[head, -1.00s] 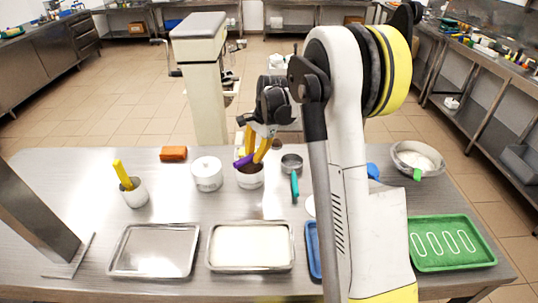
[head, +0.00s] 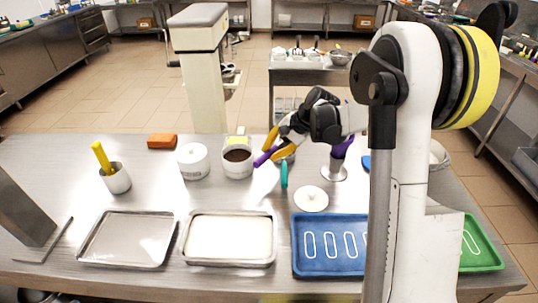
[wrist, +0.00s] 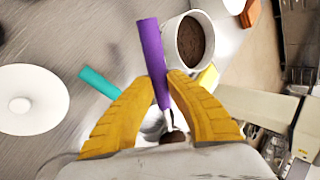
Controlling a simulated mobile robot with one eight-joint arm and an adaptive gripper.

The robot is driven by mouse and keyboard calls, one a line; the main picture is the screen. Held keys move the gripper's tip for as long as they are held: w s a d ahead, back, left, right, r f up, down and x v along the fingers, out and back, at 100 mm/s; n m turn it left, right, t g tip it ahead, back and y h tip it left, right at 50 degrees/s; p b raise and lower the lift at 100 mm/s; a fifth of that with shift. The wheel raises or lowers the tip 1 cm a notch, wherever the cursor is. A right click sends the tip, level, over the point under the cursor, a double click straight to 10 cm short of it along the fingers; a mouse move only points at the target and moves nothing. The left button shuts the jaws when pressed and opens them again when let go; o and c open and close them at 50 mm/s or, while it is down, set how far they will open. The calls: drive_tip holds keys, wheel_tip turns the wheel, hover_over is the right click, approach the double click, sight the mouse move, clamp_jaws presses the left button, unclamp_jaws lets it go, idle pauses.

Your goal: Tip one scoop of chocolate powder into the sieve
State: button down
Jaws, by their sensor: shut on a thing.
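My gripper (head: 272,146) is shut on the purple-handled scoop (head: 263,158). In the wrist view the scoop's purple handle (wrist: 151,62) runs between the yellow fingers, with a metal neck and a patch of brown at its lower end; the bowl is mostly hidden. The teal-handled sieve (head: 284,176) lies on the table below my gripper, its bowl largely covered by the fingers. Its teal handle (wrist: 99,82) also shows in the wrist view. The white pot of chocolate powder (head: 237,157) stands open just left of my gripper, and it shows in the wrist view (wrist: 194,40).
A white round lid (head: 311,198) lies in front of the sieve. Trays, including a blue one (head: 301,268), line the front.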

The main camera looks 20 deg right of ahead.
drive_tip(key=shift+f+t+y+b, duration=0.55)
drive_tip(key=shift+t+b, duration=0.15)
drive_tip(key=shift+b, duration=0.2)
drive_tip(key=shift+s+d+t+y+b, duration=0.15)
drive_tip(key=shift+t+y+b, duration=0.2)
drive_tip(key=shift+t+b, duration=0.4)
drive_tip(key=t+y+b, duration=0.1)
drive_tip(key=b, duration=0.3)
drive_tip(key=t+y+b, duration=0.1)
drive_tip(key=t+b, duration=0.1)
drive_tip(key=b, duration=0.1)
drive_tip(key=shift+s+d+f+n+y+b, duration=0.15)
drive_tip(key=shift+f+n+y+b, duration=0.15)
drive_tip(key=shift+f+y+b, duration=0.1)
drive_tip(key=shift+f+t, duration=0.1)
drive_tip(key=shift+t, duration=0.15)
drive_tip(key=t+y, duration=0.2)
drive_tip(key=shift+s+y, duration=0.1)
drive_tip(key=shift+y, duration=0.2)
